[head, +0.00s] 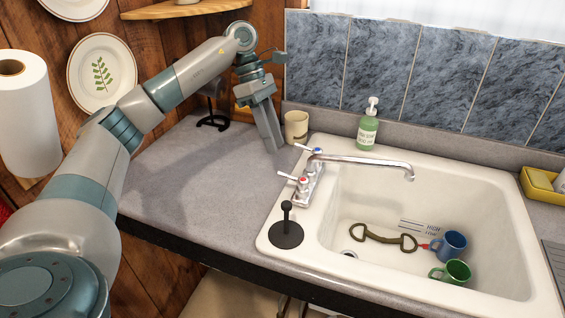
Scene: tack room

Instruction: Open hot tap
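The hot tap handle (297,182), a chrome lever with a red mark, sits on the near end of the chrome mixer at the sink's left rim. The cold tap handle (312,150), with a blue mark, is at the mixer's far end. The spout (370,161) reaches right over the basin, and no water shows. My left gripper (273,148) points down above the counter, left of and beyond the hot tap, touching neither handle. Its fingers look close together side-on, so I cannot tell whether a gap is between them. My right gripper is out of view.
A cream mug (296,127) stands just behind my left gripper, and a green soap bottle (368,126) stands behind the sink. A black plunger-like stopper (286,230) is on the near left rim. The sink (480,190) holds a blue mug, a green mug and a brown metal bit.

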